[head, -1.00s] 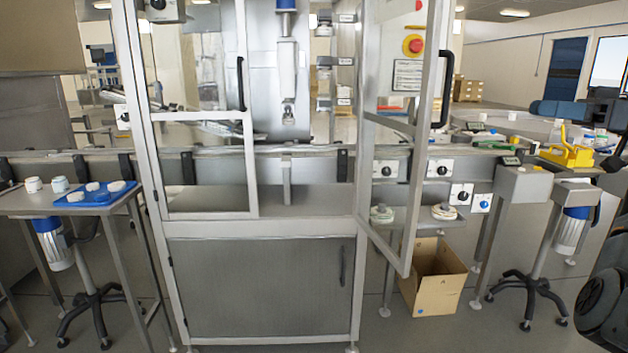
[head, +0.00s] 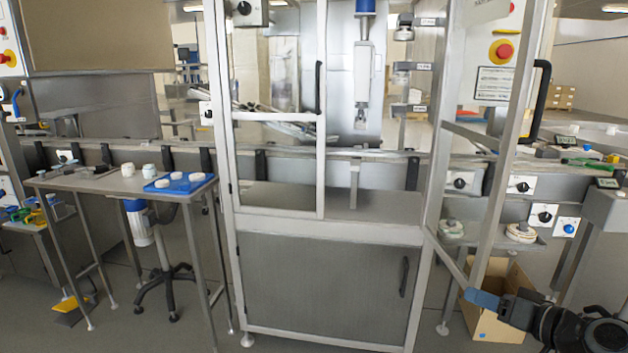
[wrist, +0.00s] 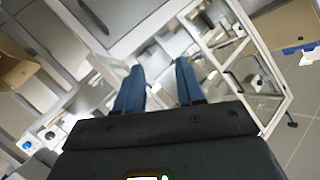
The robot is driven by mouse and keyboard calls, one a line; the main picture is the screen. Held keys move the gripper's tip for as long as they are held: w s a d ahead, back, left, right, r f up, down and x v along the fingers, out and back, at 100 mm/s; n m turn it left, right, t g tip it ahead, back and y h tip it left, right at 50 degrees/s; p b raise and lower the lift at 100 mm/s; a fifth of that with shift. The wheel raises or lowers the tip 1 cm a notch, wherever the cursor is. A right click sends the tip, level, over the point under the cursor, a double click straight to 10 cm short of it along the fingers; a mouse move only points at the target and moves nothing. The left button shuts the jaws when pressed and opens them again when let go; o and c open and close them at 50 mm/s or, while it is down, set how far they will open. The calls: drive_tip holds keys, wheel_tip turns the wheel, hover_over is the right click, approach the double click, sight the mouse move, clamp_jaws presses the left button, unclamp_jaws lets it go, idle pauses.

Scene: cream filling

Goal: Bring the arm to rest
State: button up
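My gripper (head: 484,302) is at the lower right of the head view, with its blue fingers pointing left. It is in front of the cardboard box and below the open glass door (head: 508,150) of the filling machine (head: 320,290). In the wrist view my gripper (wrist: 158,85) has its two blue fingers apart with nothing between them. My arm reaches in from the lower right corner, partly folded and mostly out of the picture.
A cardboard box (head: 497,325) stands on the floor behind my gripper. A side table (head: 100,183) at left holds a blue tray (head: 182,188) with white jars. A stool (head: 160,285) stands beneath.

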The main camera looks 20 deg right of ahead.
drive_tip(key=s+a+f+g+h+p, duration=0.1)
drive_tip(key=s+a+f+h, duration=0.1)
drive_tip(key=s+a+f, duration=0.45)
drive_tip(key=s+a+f+g+h, duration=0.1)
drive_tip(key=s+a+f, duration=0.2)
drive_tip(key=s+a, duration=0.65)
drive_tip(key=s+a+r+n+t+y+p, duration=0.1)
drive_tip(key=s+a+r+n, duration=0.5)
drive_tip(key=s+a+r, duration=0.8)
drive_tip(key=shift+s+a+r+t+y, duration=0.35)
drive_tip(key=shift+s+t+y, duration=0.3)
drive_tip(key=shift+s, duration=0.4)
